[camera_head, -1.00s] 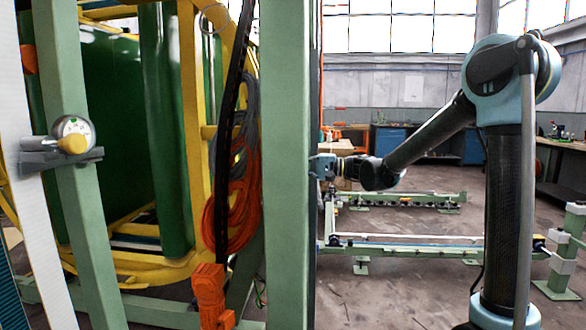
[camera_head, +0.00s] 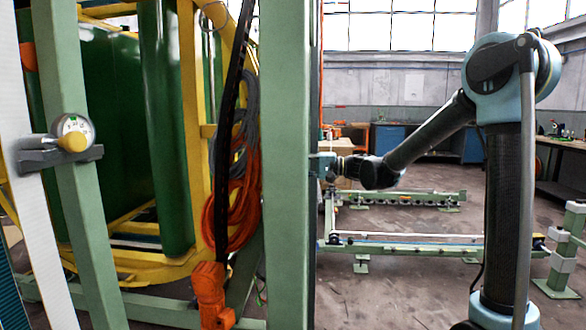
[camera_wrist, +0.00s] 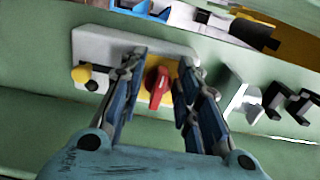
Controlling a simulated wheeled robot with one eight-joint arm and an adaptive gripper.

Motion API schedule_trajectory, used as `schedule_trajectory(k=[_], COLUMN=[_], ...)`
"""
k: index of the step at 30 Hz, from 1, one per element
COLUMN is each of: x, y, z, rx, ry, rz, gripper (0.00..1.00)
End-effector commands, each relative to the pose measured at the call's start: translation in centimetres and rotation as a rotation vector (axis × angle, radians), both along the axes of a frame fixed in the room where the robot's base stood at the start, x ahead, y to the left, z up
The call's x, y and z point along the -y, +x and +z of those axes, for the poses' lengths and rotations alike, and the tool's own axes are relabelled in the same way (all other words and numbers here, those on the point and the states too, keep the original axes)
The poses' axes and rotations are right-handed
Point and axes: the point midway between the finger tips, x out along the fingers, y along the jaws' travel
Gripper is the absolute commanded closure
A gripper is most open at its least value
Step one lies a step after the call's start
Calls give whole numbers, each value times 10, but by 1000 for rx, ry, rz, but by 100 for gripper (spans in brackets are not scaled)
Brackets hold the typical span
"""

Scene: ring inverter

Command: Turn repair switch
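The red switch knob (camera_wrist: 158,85) sits on a yellow plate on a light grey box (camera_wrist: 90,48), which is fixed to a green beam. My gripper (camera_wrist: 158,70) is open in the wrist view, with one finger on each side of the red knob. A gap shows between the knob and each finger, so the knob does not look gripped. Whether the fingertips reach the panel is hard to tell. In the head view my arm reaches left to a green post, and the switch and fingertips are hidden there.
A yellow knob (camera_wrist: 82,75) is left of the fingers on the same box. A white bracket (camera_wrist: 240,98) and black hooks (camera_wrist: 290,108) stick out to the right. In the head view a green post (camera_head: 288,170) stands beside my wrist, and a dial gauge (camera_head: 74,131) is far left.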

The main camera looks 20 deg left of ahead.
Motion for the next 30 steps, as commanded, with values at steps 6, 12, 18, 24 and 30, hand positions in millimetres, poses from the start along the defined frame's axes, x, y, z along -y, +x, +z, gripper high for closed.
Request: schedule_trajectory(k=[6, 12, 18, 24, 30], x=[3, 26, 61, 93, 111], y=[1, 7, 17, 24, 28], z=[0, 0, 0, -1, -1], rx=[-1, -1, -1, -1, -1], ry=[1, 1, 1, 1, 0], rz=[-1, -4, -4, -3, -1], gripper=[70, 70, 70, 70, 70])
